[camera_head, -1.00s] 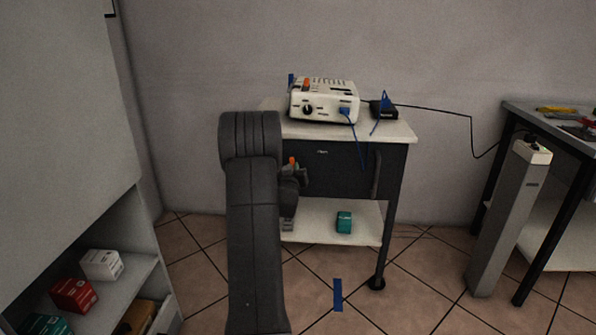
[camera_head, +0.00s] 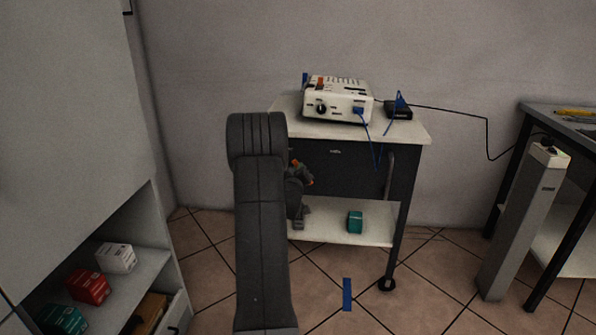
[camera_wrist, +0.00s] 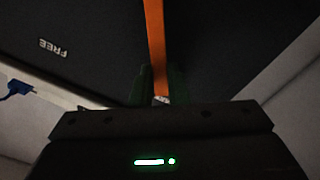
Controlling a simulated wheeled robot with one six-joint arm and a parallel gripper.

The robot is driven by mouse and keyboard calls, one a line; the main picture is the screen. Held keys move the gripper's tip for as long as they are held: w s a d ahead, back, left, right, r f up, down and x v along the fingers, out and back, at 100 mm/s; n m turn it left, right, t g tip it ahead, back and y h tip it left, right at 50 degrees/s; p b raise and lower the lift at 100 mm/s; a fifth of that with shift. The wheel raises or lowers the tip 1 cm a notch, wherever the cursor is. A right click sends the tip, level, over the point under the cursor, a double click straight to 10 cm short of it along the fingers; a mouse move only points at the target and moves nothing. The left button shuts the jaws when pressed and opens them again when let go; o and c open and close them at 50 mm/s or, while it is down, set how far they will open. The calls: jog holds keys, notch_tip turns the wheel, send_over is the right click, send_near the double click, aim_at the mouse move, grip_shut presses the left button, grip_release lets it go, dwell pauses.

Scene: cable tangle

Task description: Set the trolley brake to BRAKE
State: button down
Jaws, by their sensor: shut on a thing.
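The trolley (camera_head: 410,131) has a white top, a dark drawer front and a white lower shelf. My gripper (camera_head: 304,176) is at the left part of its dark front, partly hidden behind my arm. In the wrist view the orange brake lever (camera_wrist: 155,40) runs down between the fingers of my gripper (camera_wrist: 158,92), which is shut on it. The lever's far end is out of the frame. A white FREE label (camera_wrist: 53,47) shows upside down on the dark panel, left of the lever. No BRAKE label is visible.
A white device (camera_head: 338,100) with a blue plug and a black box (camera_head: 398,112) sit on the trolley top. Cables run right to a grey post (camera_head: 522,225). A teal box (camera_head: 355,222) is on the lower shelf. A shelf unit (camera_head: 150,262) stands left.

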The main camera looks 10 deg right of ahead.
jog(key=c, duration=1.4)
grip_release()
jog(key=shift+a, duration=0.1)
jog(key=p+v, duration=0.2)
jog(key=v, duration=1.1)
jog(key=shift+s, duration=0.35)
jog(key=shift+w, duration=0.1)
jog(key=b+x, duration=0.2)
jog(key=x, duration=1.1)
jog(key=shift+w, duration=0.3)
jog(key=shift+s, duration=0.15)
